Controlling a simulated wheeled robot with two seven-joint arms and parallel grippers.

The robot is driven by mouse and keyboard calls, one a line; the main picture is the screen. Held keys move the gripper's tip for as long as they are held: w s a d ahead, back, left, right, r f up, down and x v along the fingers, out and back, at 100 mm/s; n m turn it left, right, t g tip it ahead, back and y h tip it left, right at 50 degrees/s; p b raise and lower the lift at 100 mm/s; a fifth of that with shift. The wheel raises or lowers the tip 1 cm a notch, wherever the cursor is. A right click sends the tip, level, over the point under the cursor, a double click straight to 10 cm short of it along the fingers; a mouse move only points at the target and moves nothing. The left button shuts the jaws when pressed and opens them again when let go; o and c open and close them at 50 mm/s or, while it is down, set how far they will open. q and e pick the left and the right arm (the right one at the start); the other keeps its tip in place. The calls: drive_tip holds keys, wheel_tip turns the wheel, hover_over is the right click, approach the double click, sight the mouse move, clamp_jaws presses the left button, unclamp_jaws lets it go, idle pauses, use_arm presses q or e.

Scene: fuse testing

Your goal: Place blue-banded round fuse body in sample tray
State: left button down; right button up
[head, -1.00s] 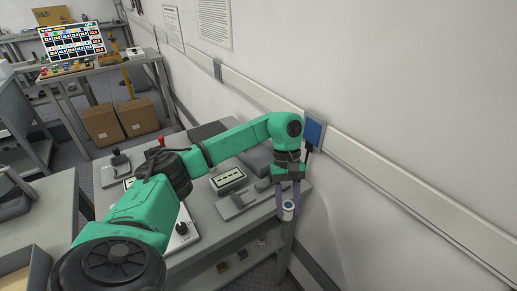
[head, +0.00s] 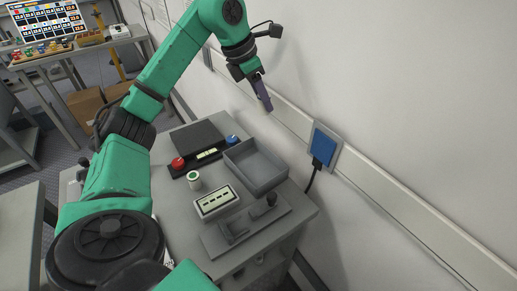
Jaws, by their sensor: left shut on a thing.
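My left gripper (head: 263,94) is raised in front of the wall, above and beyond the work table, with its fingers pointing down. It is shut on the blue-banded round fuse body, which the fingers hide from this angle. A second ago the fuse showed as a small white cylinder with a bluish part between the fingertips. The grey open tray (head: 257,166) sits on the table, below the gripper in the picture, and looks empty. My right gripper is out of view.
A blue wall box (head: 324,146) is right of the tray.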

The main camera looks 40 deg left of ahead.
use_arm(q)
drive_tip(key=f, duration=0.4)
drive_tip(key=s+d+f+b, duration=0.1)
drive_tip(key=f, duration=0.3)
drive_tip(key=s+f, duration=0.1)
drive_tip(key=f, duration=0.3)
drive_tip(key=shift+d+f+b, duration=0.2)
drive_tip(key=shift+f+b, duration=0.05)
drive_tip(key=shift+b, duration=0.15)
wheel_tip(320, 180, down, 2)
drive_tip(key=shift+w+f, duration=0.1)
drive_tip(key=shift+f, duration=0.15)
wheel_tip(320, 180, down, 2)
drive_tip(key=shift+d+f, duration=0.15)
drive_tip(key=shift+f, duration=0.35)
drive_tip(key=c, duration=0.9)
unclamp_jaws()
drive_tip(key=shift+f, duration=0.1)
drive_tip(key=shift+o, duration=0.7)
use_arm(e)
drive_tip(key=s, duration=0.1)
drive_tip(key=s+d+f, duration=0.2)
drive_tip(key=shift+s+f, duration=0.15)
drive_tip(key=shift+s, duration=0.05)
